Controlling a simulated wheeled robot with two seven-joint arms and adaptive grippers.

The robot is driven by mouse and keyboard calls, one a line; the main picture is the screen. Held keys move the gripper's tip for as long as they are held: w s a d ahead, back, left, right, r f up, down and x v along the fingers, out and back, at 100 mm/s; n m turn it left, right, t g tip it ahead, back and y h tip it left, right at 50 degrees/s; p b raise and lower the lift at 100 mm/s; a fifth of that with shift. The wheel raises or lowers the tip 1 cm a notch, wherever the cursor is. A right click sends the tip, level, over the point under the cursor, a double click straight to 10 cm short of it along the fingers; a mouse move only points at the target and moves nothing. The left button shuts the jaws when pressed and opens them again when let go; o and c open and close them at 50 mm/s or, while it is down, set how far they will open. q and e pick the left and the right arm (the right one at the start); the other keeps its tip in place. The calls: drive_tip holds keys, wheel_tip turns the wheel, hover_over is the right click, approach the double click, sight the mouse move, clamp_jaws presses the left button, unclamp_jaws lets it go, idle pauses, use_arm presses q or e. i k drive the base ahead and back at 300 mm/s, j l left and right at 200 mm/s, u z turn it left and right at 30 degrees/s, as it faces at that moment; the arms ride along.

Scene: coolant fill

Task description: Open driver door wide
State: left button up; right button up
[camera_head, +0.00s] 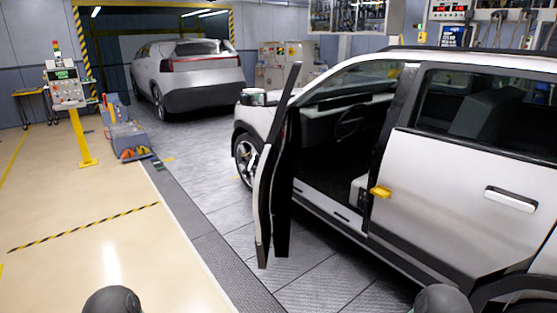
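The driver door (267,185) of the white car stands swung well out from the body, seen nearly edge-on. The front door opening shows the dark cabin and the steering wheel (352,121). The car (450,190) fills the right side of the view. A yellow piece (380,192) sits at the rear edge of the door opening. Two dark rounded parts of mine show at the bottom edge. Neither gripper is in view, and nothing of mine is seen touching the door.
A second car (188,75) stands at the back under a striped frame. A yellow post with a control panel (67,90) stands at the left, beside a low grey-blue unit (124,135). The beige floor (90,215) at the left is clear up to the dark metal track.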

sight(273, 187)
drive_tip(key=i+j+z, duration=0.15)
drive_tip(key=j+z, duration=0.2)
drive_tip(key=j, duration=1.35)
drive_tip(key=k+j+z, duration=0.1)
drive_tip(key=j+z, duration=0.2)
drive_tip(key=j, duration=1.35)
drive_tip(key=i+l+u, duration=0.25)
drive_tip(key=u, duration=0.15)
drive_tip(key=i+l+u, duration=0.2)
drive_tip(key=u, duration=0.2)
drive_tip(key=i+l+u, duration=0.1)
drive_tip(key=l, duration=0.3)
drive_tip(key=i+l, duration=0.25)
drive_tip(key=l, duration=0.15)
drive_tip(key=i+l+u, duration=0.15)
drive_tip(key=l, duration=0.25)
drive_tip(key=i+l, duration=0.1)
drive_tip(key=l, duration=0.35)
drive_tip(key=i+l+u, duration=0.15)
drive_tip(key=l, duration=0.3)
drive_tip(key=i+l+u, duration=0.1)
drive_tip(key=l, duration=0.3)
